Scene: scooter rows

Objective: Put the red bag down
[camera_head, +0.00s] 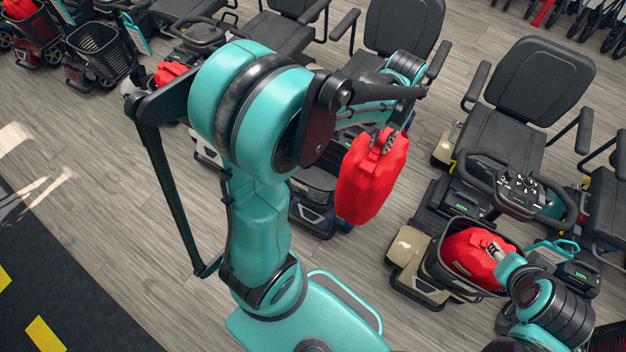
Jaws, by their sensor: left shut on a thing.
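My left gripper (383,141) is shut on the top of a red bag (366,187). The bag hangs upright in front of a scooter, apart from my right arm. A second red bag (470,255) sits in the black front basket (440,268) of a scooter at the lower right. My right gripper (497,252) is at the top of that second bag. Its fingers are small here and partly hidden, so I cannot tell whether they are open or shut.
Scooters with black seats (538,80) stand in rows across the back and right. More red bags show at the upper left (20,8) and behind my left arm (170,72). An empty black basket (97,48) is at the upper left. The wood floor (110,200) at left is clear.

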